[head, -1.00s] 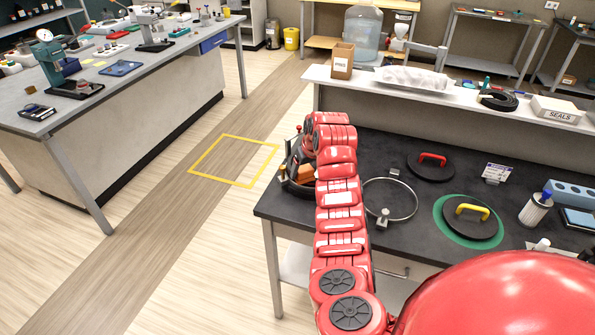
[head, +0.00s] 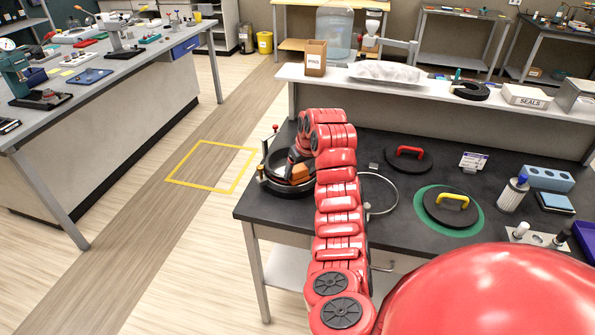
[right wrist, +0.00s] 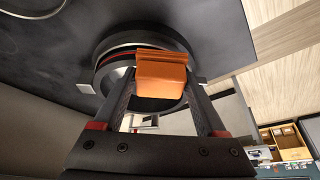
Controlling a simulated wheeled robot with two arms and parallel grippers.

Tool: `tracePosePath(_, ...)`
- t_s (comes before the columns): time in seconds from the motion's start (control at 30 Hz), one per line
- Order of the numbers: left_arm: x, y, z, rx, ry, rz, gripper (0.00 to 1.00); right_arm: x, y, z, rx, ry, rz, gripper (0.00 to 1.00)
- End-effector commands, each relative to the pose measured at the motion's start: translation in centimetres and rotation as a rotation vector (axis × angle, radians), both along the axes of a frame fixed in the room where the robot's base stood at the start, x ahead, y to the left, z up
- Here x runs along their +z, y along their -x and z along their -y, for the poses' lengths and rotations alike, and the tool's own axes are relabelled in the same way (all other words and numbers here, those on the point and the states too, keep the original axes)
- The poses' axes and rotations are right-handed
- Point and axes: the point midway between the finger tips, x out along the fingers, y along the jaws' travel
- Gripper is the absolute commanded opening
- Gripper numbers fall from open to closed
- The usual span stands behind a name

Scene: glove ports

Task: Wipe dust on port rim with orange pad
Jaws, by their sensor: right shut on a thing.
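The round port with a black rim (head: 272,186) is at the left end of the dark bench. My right gripper (head: 296,160) is over the port, shut on the orange pad (head: 299,174). In the right wrist view, the orange pad (right wrist: 162,80) sits between the fingers of the gripper (right wrist: 162,92), in front of the port's dark rim (right wrist: 106,62). The pad overlaps the rim; whether it touches is unclear. No dust can be made out on the rim. My red arm hides the port's right side in the head view. My left gripper is not in view.
A clamp ring (head: 382,205) lies right of my arm. A lid with a red handle (head: 408,165) and one with a yellow handle (head: 446,216) lie farther right. A raised shelf (head: 420,92) runs behind. Floor is clear left of the bench.

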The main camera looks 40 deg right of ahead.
Motion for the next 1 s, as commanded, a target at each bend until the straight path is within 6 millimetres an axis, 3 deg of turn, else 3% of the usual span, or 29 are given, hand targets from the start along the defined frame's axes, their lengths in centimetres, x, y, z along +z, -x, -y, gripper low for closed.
tracePosePath(0.5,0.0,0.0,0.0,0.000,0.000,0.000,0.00,5.4,-0.1,0.0,0.000,0.001,0.003,0.29)
tracePosePath(1.0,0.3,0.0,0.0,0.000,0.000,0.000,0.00,6.5,0.0,0.0,-0.001,0.001,0.001,0.29)
